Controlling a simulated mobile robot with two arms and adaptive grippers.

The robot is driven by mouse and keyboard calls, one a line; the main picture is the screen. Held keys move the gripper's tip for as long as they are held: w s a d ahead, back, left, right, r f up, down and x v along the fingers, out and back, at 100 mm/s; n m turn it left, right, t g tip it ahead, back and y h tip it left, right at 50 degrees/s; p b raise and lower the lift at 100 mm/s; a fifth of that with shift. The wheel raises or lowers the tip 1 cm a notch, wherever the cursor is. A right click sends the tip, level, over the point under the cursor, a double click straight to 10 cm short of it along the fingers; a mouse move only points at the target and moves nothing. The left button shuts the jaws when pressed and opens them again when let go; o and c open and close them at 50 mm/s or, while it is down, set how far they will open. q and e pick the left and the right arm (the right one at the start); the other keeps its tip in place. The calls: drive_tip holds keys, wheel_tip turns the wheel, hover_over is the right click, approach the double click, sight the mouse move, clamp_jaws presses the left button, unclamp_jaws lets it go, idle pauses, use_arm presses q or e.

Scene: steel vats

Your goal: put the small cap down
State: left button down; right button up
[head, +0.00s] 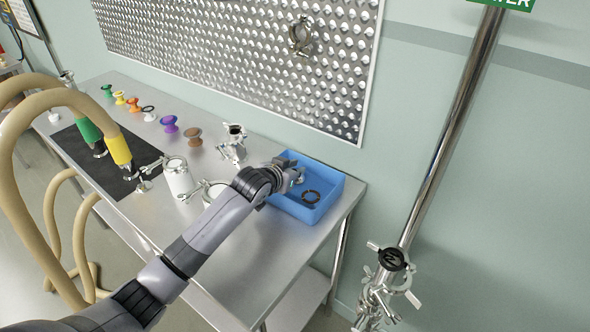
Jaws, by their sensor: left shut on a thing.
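My left arm reaches across the steel table to the blue bin (329,205) at its right end. My left gripper (294,176) is over the left part of the bin. It is shut on a small, pale metallic piece, seemingly the small cap, which is mostly hidden by the fingers. I cannot tell whether the piece touches the bin. My right gripper is not in view.
The steel table (250,262) holds clamps, a white cylinder (180,181), coloured knob-like pieces (169,124) and a black mat (82,153) with hose ends. A steel pipe with a valve (391,259) stands at right.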

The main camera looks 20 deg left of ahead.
use_arm(q)
drive_tip(key=shift+f, duration=0.15)
drive_tip(key=shift+f, duration=0.15)
drive_tip(key=c, duration=1.6)
unclamp_jaws()
drive_tip(key=shift+r, duration=0.25)
drive_tip(key=v, duration=1.2)
drive_tip(key=shift+b, duration=0.35)
drive_tip(key=shift+f, duration=0.1)
